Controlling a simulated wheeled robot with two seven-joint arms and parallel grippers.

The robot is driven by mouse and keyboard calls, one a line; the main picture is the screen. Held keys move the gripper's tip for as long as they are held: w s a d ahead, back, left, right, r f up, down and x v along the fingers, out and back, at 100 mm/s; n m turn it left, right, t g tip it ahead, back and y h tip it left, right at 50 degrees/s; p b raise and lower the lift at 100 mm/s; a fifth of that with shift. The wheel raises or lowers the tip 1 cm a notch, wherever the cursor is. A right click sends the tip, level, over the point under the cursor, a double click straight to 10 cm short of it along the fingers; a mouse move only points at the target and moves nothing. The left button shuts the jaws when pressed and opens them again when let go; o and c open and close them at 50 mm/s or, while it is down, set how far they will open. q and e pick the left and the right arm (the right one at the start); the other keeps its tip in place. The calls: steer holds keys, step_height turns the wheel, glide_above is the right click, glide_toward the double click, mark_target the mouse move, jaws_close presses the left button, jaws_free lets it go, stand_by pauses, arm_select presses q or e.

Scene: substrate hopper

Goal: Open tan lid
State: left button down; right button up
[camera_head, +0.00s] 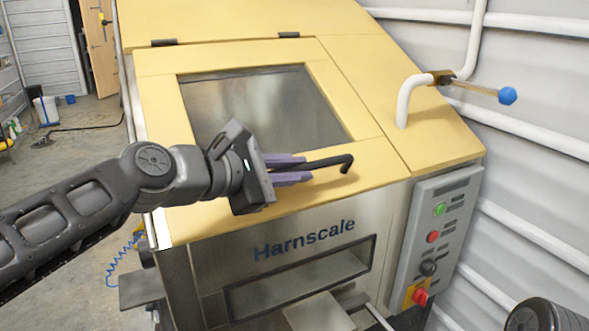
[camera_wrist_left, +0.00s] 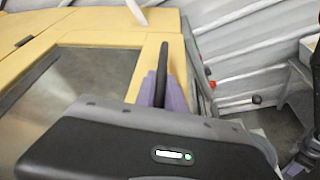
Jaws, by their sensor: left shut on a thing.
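The tan lid (camera_head: 160,93) is a framed panel with a grey window, on the sloped top of the Harnscale machine. It lies flat in its opening, with dark hinges along its upper edge. A black bar handle (camera_head: 340,160) runs along the lid's lower part. My left gripper (camera_head: 300,168), with purple fingers, is shut on the handle. In the left wrist view the handle (camera_wrist_left: 163,60) stands between the purple fingers, and the lid (camera_wrist_left: 146,66) shows at the left. The fingers hide part of the handle. My right gripper is not in view.
A control panel (camera_head: 437,235) with colored buttons is on the machine's right front. A white pipe (camera_head: 403,100) and a blue-ended lever (camera_head: 507,96) stick out at the upper right. A corrugated wall stands close on the right. Open floor lies at the left.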

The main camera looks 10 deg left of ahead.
arm_select(q)
steer(key=shift+r, duration=0.1)
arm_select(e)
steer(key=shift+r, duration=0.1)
